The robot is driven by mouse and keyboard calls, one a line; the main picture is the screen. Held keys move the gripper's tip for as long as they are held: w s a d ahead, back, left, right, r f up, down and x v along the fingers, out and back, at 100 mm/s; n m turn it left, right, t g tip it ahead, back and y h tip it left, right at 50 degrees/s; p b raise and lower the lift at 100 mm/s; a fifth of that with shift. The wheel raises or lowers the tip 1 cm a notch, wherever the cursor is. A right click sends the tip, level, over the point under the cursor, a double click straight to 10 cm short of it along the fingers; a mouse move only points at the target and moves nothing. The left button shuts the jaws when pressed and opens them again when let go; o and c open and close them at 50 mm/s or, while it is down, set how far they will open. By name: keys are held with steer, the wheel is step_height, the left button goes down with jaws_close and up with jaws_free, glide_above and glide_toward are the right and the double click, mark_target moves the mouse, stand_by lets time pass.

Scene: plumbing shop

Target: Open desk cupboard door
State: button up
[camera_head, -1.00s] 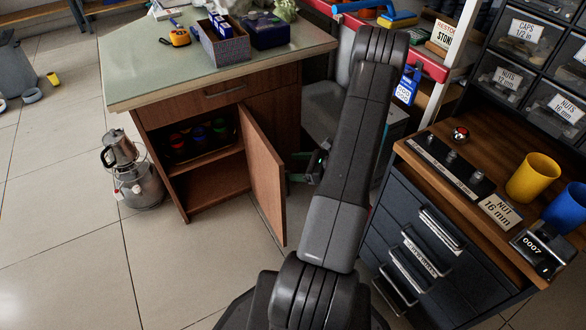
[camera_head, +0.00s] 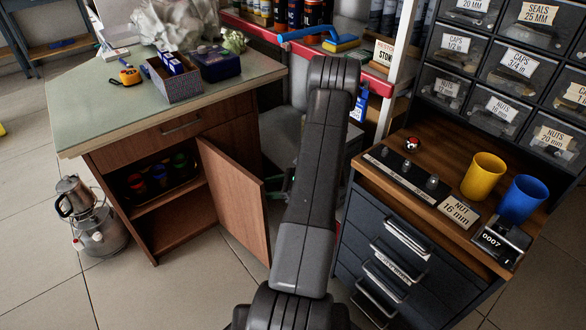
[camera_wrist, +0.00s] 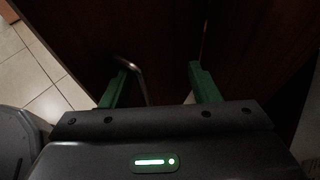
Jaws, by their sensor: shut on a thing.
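The desk (camera_head: 185,107) stands at left in the head view, with a brown cupboard door (camera_head: 235,195) hinged on its front. The door stands wide open and shows the shelves inside. My gripper (camera_wrist: 160,74) is at the door's outer side; in the head view only a bit of green shows past the door edge. In the wrist view a curved metal handle (camera_wrist: 134,80) lies by the left green finger, in front of a dark brown panel. My gripper is shut on the handle; the exact contact is dim.
Colored cups or cans (camera_head: 158,175) stand on a tray on the upper shelf. A metal pot (camera_head: 76,197) on a round base stands left of the desk. A dark drawer cabinet (camera_head: 370,250) stands close on my arm's right. The floor before the desk is clear.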

steer(key=o, duration=0.5)
steer(key=shift+w+d+r, duration=0.2)
steer(key=shift+w+r, duration=0.1)
steer(key=shift+w, duration=0.35)
steer(key=shift+w+d+r, duration=0.15)
steer(key=shift+w+r, duration=0.15)
steer(key=shift+w, duration=0.3)
steer(key=o, duration=0.4)
steer(key=shift+w+d, duration=0.4)
steer(key=shift+d, duration=0.1)
steer(key=shift+o, duration=0.4)
steer(key=shift+w+d+r+t+b, duration=0.1)
steer(key=shift+w+d+t+b, duration=0.25)
steer(key=shift+w+d, duration=0.65)
steer(key=shift+d, duration=0.4)
steer(key=c, duration=1)
steer(key=shift+w+d, duration=0.25)
steer(key=shift+d, duration=0.05)
steer(key=shift+c, duration=0.7)
steer(key=shift+w+d+f+b, duration=0.15)
steer(key=shift+w+d+b, duration=0.2)
steer(key=shift+w+d, duration=0.35)
steer(key=shift+w+d+f+b, duration=0.15)
steer(key=shift+w+d+b, duration=0.15)
steer(key=shift+w+d, duration=0.4)
steer(key=shift+w+a, duration=0.1)
steer(key=shift+a, duration=0.05)
